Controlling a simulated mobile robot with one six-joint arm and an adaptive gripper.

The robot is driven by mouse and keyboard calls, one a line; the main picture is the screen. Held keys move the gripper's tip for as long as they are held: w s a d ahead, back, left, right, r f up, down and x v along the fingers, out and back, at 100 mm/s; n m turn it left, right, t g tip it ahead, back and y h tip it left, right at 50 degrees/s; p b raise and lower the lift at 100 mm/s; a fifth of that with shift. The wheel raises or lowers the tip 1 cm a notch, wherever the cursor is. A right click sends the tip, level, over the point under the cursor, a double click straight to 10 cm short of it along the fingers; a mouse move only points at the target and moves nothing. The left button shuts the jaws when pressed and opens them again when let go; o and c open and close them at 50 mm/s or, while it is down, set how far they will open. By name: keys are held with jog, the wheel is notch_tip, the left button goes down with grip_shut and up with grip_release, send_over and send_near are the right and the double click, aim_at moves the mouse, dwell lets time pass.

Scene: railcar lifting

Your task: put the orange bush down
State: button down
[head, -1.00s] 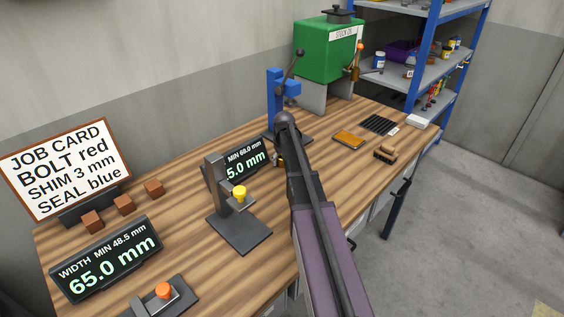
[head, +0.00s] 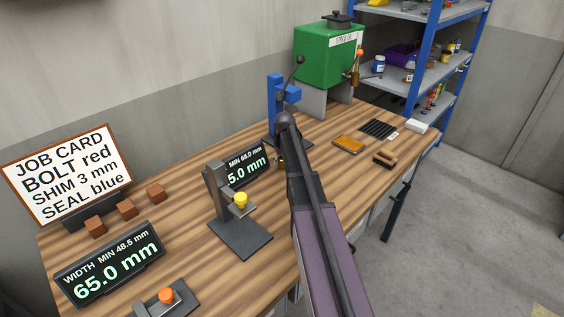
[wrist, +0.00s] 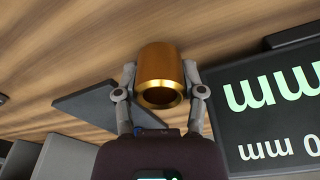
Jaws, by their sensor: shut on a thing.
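The orange bush (wrist: 160,75) is a short hollow cylinder with a shiny golden rim, seen in the wrist view. My gripper (wrist: 160,88) is shut on it, one finger on each side. Wood-grain bench top (wrist: 80,50) shows behind the bush; I cannot tell whether the bush touches it. In the head view my arm hides most of the gripper and the bush.
A display (head: 245,163) stands beside the gripper, partly hidden by my arm. A gauge stand with a yellow knob (head: 240,199) is left of my arm. A blue press (head: 276,100) stands behind. An orange tray (head: 348,145) lies to the right.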

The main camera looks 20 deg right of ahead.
jog(key=shift+r+p, duration=0.4)
jog(key=shift+r, duration=0.3)
jog(key=s, duration=0.5)
jog(key=s+r+p, duration=0.1)
jog(key=s, duration=1)
jog(key=shift+d+r, duration=0.15)
jog(key=shift+r, duration=0.05)
jog(key=shift+d, duration=0.1)
jog(key=shift+s+d, duration=0.15)
jog(key=shift+d, duration=0.1)
jog(key=shift+s+d, duration=0.2)
jog(key=shift+d, duration=0.4)
jog(key=shift+s, duration=0.15)
